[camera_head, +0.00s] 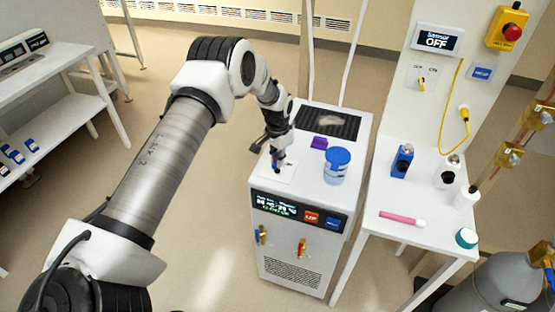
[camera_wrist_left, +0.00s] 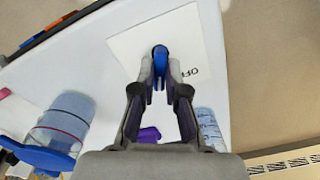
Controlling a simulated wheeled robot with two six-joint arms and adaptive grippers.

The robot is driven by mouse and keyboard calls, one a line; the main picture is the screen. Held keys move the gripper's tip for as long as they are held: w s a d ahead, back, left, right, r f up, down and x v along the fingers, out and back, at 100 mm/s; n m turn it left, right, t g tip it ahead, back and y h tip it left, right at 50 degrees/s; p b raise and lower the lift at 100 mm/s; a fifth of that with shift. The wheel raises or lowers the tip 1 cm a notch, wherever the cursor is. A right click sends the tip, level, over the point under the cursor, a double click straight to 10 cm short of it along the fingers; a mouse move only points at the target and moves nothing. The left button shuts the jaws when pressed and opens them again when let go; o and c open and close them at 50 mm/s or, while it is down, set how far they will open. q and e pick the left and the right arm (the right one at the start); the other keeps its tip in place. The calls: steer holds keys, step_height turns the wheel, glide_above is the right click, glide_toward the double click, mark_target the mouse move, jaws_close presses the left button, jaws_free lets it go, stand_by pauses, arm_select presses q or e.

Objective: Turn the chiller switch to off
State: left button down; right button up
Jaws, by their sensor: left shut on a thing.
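The chiller (camera_head: 285,270) is a white box with a dark front display (camera_head: 276,205) and red and blue buttons. On its top left lies a white plate, the switch plate (camera_head: 259,172); in the left wrist view this plate (camera_wrist_left: 130,45) carries the word OFF near its edge. A blue switch knob (camera_wrist_left: 160,54) stands on the plate. My left gripper (camera_head: 277,156) points down at it from above, its fingertips (camera_wrist_left: 160,78) closed around the knob. The knob's base and pointing direction are mostly hidden by the fingers. My right gripper is not in view.
A blue-lidded jar (camera_head: 336,168) and a purple block (camera_head: 319,143) stand on the chiller top near the gripper. A dark grille (camera_head: 328,122) lies behind them. The table (camera_head: 388,192) to the right holds bottles and a pink stick (camera_head: 401,218). Open floor lies left.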

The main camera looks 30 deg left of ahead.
arm_select(q)
steer(key=shift+f+n, duration=0.1)
steer(key=shift+n, duration=2.2)
steer(key=shift+s+b, duration=0.1)
steer(key=shift+b, duration=0.2)
steer(key=c, duration=1.2)
jaws_free()
step_height(320, 180, up, 12)
